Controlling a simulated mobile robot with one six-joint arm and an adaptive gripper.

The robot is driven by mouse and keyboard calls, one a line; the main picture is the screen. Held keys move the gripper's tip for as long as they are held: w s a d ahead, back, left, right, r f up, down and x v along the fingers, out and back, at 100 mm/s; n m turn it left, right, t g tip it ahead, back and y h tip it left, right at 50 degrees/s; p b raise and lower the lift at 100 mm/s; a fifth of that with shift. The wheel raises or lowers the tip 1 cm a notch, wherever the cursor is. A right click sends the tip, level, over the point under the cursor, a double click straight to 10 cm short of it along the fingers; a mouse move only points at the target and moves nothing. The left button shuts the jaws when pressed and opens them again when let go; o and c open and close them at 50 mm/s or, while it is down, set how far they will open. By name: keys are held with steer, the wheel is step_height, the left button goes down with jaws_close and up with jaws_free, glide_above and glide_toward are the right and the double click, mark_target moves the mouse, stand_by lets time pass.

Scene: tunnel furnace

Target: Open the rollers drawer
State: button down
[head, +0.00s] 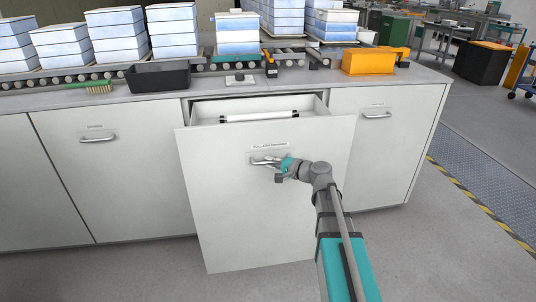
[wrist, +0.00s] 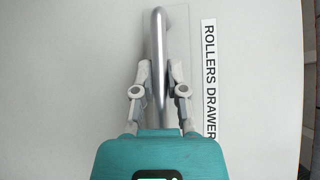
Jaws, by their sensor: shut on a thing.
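The rollers drawer (head: 230,205) is a tall pale-grey front in the middle of the cabinet. It stands pulled out from the cabinet, and its open top shows a white roller with black ends (head: 259,117) inside. A metal bar handle (head: 264,161) sits on the front below a label; it also shows in the wrist view (wrist: 157,40). The label (wrist: 210,75) reads ROLLERS DRAWER in the wrist view. My gripper (head: 278,163) is at the handle, and in the wrist view its fingers (wrist: 158,90) are on both sides of the bar, shut on it.
The counter above holds a black bin (head: 158,76), a brush (head: 92,88), an orange box (head: 368,61) and a roller conveyor with stacked white-blue blocks (head: 173,30). Closed cabinet doors flank the drawer, the right one with a handle (head: 377,115). Grey floor (head: 440,245) is clear at right.

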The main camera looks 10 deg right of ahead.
steer(key=shift+s, duration=1)
steer(key=c, duration=0.7)
jaws_free()
steer(key=shift+s, duration=0.1)
